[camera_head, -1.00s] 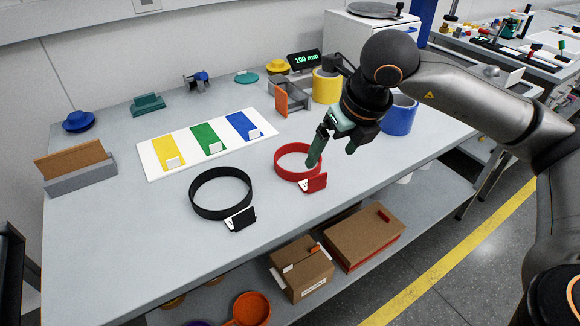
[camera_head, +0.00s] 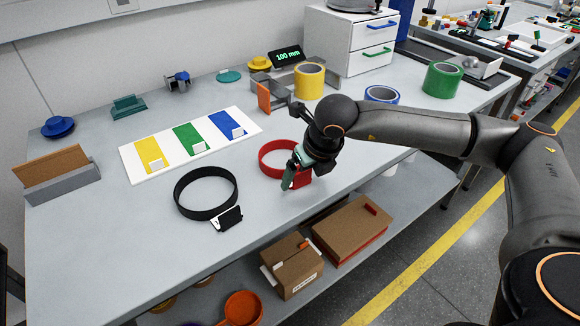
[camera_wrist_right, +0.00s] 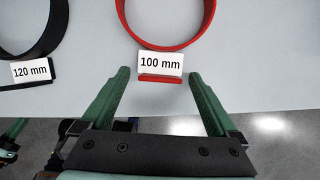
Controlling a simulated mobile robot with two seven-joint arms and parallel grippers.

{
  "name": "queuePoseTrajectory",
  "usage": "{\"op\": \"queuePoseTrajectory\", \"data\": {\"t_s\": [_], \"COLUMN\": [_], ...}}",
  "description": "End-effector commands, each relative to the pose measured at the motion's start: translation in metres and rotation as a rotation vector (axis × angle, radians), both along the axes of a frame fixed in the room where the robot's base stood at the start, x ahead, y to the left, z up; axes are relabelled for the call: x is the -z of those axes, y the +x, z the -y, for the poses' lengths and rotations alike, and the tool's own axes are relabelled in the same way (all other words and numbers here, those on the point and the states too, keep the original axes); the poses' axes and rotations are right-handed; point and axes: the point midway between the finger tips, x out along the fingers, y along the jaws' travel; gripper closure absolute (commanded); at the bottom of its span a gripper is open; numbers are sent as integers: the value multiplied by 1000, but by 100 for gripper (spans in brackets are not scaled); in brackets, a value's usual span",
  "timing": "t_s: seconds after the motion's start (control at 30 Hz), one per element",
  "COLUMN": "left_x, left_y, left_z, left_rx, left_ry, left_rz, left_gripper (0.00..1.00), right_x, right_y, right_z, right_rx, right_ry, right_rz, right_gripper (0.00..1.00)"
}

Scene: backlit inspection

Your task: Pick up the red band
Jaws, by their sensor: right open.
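The red band (camera_head: 272,152) lies on the grey table, right of the black band (camera_head: 178,199). In the right wrist view the red band (camera_wrist_right: 167,43) has a white "100 mm" label (camera_wrist_right: 161,64) at its near side, above a small red tab (camera_wrist_right: 160,79). My right gripper (camera_head: 293,180) is at the near side of the red band and hides part of it in the head view. In the wrist view my right gripper (camera_wrist_right: 161,85) is open, with its green fingers on either side of the tab and nothing between them held.
A white board (camera_head: 130,168) with yellow, green and blue patches lies behind the black band. Yellow (camera_head: 309,82), blue (camera_head: 381,94) and green (camera_head: 442,80) rolls stand at the back right. The table's front edge is close by. Cardboard boxes (camera_head: 291,265) sit on the lower shelf.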

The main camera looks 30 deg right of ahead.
Motion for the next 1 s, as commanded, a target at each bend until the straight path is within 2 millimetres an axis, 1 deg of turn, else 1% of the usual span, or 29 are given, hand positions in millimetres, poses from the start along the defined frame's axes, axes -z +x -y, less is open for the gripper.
{"op": "queuePoseTrajectory", "data": {"t_s": [0.2,0.23,0.87,0.9,1.0], "left_x": [1,1,1,1,1], "left_y": [0,0,-1,-2,-2], "left_z": [-1,-1,1,1,2], "left_rx": [-1,-1,2,2,3], "left_ry": [1,1,-1,-1,-2], "left_rz": [-1,-1,-3,-3,-4], "left_gripper": [100,100,100,100,100], "right_x": [1,1,1,1,1], "right_y": [1,1,0,1,1], "right_z": [0,0,0,0,0], "right_rx": [0,0,0,0,0], "right_ry": [0,0,0,0,0], "right_rz": [0,0,0,0,0], "right_gripper": [5,7,78,81,81]}}
